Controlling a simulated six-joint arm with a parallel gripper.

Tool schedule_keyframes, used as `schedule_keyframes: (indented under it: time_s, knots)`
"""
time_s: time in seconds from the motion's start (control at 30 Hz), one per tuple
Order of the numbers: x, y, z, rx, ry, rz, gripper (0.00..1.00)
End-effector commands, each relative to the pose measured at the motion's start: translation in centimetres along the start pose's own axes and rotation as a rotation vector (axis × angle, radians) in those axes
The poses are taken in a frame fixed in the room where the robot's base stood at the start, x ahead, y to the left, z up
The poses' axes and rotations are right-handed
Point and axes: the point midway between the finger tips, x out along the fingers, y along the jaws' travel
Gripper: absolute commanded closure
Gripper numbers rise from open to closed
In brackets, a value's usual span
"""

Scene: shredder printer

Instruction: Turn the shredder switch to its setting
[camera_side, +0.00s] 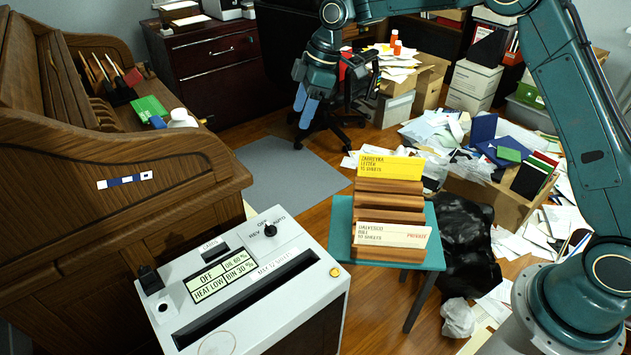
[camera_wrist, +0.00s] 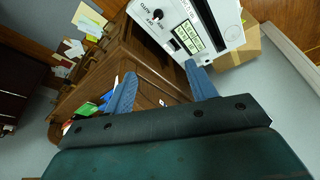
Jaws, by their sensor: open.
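The shredder (camera_side: 300,262) is a light grey box at the lower left of the side view. Its switch (camera_side: 270,230) is a small black knob on the top, with REV, OFF and AUTO marked around it. The knob's pointer is too small to read surely. The display (camera_side: 220,275) reads OFF, HEAT LOW, OIL 80 %, BIN 30 %. In the wrist view the switch (camera_wrist: 157,18) shows at the top, beyond the fingertips. My gripper (camera_side: 306,108) is open and empty, with blue fingers pointing down, well above and behind the shredder. Both fingers also show in the wrist view (camera_wrist: 162,84).
A wooden roll-top desk (camera_side: 120,160) stands left of the shredder. A teal table (camera_side: 342,235) with a letter rack (camera_side: 388,205) stands to its right. Paper piles and boxes (camera_side: 475,80) fill the back right. A grey mat (camera_side: 290,168) lies on open floor.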

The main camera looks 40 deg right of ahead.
Motion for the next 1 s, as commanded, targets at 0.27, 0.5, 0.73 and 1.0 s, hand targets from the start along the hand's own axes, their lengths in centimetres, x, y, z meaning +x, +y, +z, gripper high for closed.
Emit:
schedule_keyframes:
  time_s: [0.27, 0.5, 0.73, 1.0]
  knots:
    - [7.5, 2.4, 0.1, -0.142, 0.012, -0.067, 0.44]
    - [14.0, 3.4, 0.8, -0.267, 0.03, -0.121, 0.44]
    - [19.8, 3.4, 1.8, -0.372, 0.05, -0.166, 0.44]
    - [22.7, 3.2, 2.5, -0.432, 0.064, -0.187, 0.44]
